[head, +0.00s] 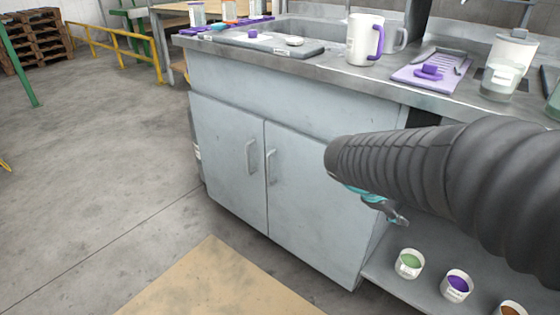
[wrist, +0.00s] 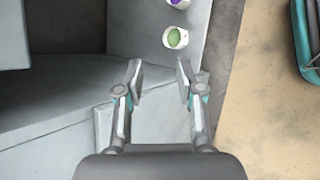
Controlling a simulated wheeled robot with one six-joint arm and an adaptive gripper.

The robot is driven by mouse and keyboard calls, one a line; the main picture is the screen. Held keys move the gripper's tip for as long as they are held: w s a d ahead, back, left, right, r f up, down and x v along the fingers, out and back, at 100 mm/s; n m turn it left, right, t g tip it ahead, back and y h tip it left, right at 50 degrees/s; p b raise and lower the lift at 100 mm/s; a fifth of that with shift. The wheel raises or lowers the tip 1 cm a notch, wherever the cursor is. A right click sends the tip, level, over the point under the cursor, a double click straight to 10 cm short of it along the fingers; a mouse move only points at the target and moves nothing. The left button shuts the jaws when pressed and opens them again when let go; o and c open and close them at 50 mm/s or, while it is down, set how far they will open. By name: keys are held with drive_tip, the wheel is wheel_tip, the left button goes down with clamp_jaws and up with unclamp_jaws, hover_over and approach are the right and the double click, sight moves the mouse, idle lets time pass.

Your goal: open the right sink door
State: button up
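The sink cabinet's right door (head: 310,205) is a pale blue-grey panel, closed, with a vertical bar handle (head: 270,167) near its left edge. The left door (head: 228,160) is closed beside it, with its own handle (head: 251,157). My gripper (head: 395,215) is to the right of the right door's handle, near the cabinet's right end and apart from the handle. The sleeved arm hides part of the cabinet's right side. In the wrist view my gripper (wrist: 160,75) has its two fingers spread with nothing between them. The handles cannot be made out in the wrist view.
The countertop (head: 340,75) above holds a white mug with a purple handle (head: 364,40) and a purple tray (head: 430,72). A low shelf at right bears a green-filled cup (head: 409,263) and a purple-filled cup (head: 457,285). The floor (head: 100,170) left of the cabinet is open.

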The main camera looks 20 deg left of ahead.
drive_tip(key=w+a+f+n+t+h, duration=0.25)
drive_tip(key=w+a+n, duration=0.4)
drive_tip(key=a, duration=0.35)
drive_tip(key=w+a+f+n+t+y, duration=0.15)
drive_tip(key=a+f+n+t, duration=0.3)
drive_tip(key=a, duration=0.55)
drive_tip(key=a+f+n+t+y, duration=0.3)
drive_tip(key=a+n, duration=0.2)
drive_tip(key=a, duration=0.5)
drive_tip(key=w+a+f+n+t+y, duration=0.1)
drive_tip(key=a+f+n+t+y, duration=0.2)
drive_tip(key=a, duration=0.8)
drive_tip(key=n+h, duration=0.1)
hover_over(268, 182)
drive_tip(key=shift+w+f+p, duration=0.25)
drive_tip(key=shift+f+p, duration=0.15)
drive_tip(key=shift+f, duration=0.1)
drive_tip(key=shift+c, duration=0.2)
clamp_jaws()
drive_tip(key=shift+a, duration=0.1)
